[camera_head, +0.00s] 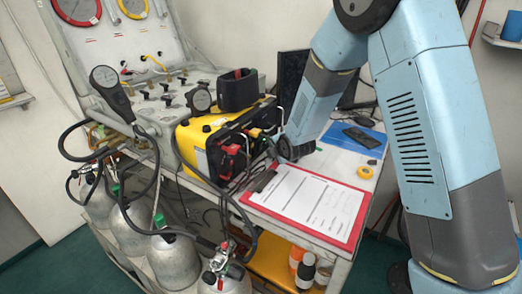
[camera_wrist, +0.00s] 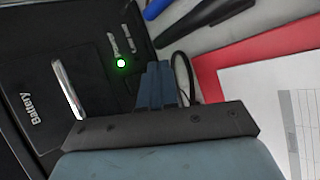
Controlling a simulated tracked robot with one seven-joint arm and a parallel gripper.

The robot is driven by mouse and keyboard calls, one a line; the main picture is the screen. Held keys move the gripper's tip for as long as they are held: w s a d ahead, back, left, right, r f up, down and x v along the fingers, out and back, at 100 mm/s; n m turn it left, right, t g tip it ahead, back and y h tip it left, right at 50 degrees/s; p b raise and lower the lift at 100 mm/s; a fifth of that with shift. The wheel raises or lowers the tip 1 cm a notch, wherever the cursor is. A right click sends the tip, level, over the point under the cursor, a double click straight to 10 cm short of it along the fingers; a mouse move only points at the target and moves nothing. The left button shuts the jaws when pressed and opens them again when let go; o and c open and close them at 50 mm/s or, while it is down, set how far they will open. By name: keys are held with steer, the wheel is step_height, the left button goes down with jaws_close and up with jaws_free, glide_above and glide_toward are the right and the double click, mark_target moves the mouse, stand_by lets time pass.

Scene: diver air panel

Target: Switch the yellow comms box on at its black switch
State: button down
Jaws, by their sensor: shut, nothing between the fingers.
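The yellow comms box (camera_head: 189,137) stands on the bench in the head view, with its black front facing right. Its black front panel (camera_wrist: 45,45) fills the left of the wrist view, with a "Battery" label, a silver handle (camera_wrist: 68,88) and a green lamp (camera_wrist: 121,63) that glows. Two small light-edged parts sit beside the lamp; I cannot tell whether either is the black switch. My gripper (camera_wrist: 160,84) is shut and empty, its blue fingers at the panel's right edge. I cannot tell whether they touch it. In the head view my arm's end is close to the box front.
A red clipboard with paper (camera_head: 310,205) lies in front of the box. A yellow tape roll (camera_head: 365,172) and a dark phone (camera_head: 362,137) lie at the right. Gauges and hoses crowd the left, above several grey cylinders (camera_head: 174,262). Pens (camera_wrist: 200,18) lie beside the panel.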

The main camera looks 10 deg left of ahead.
steer(key=shift+s+d+r, duration=0.1)
steer(key=shift+s+d, duration=0.15)
steer(key=shift+d, duration=0.4)
steer(key=shift+s+d+r, duration=0.1)
steer(key=shift+s+d, duration=0.1)
steer(key=shift+d, duration=0.4)
steer(key=shift+s+d+r, duration=0.1)
steer(key=shift+s+d, duration=0.15)
steer(key=shift+d, duration=0.4)
steer(key=shift+d+r, duration=0.2)
steer(key=shift+r, duration=0.05)
steer(key=s+d+r+m+h, duration=0.2)
steer(key=s+d+r+m, duration=0.4)
steer(key=d+r, duration=0.45)
steer(key=s+d+r+m+h, duration=0.2)
steer(key=s+d+r+m, duration=0.1)
steer(key=d+r+m, duration=0.7)
steer(key=s+d+r+m+g, duration=0.1)
steer(key=s+d+r+m, duration=0.1)
steer(key=s, duration=0.6)
steer(key=s+d+r+m+g+h, duration=0.1)
steer(key=s+d+r+m, duration=0.1)
steer(key=s+d+m, duration=0.3)
steer(key=s+d+r+m+g, duration=0.1)
steer(key=s+d+m, duration=0.3)
steer(key=s, duration=0.6)
steer(key=shift+s+d+r+h, duration=0.3)
steer(key=shift+d+r+h, duration=0.15)
steer(key=shift+d, duration=0.25)
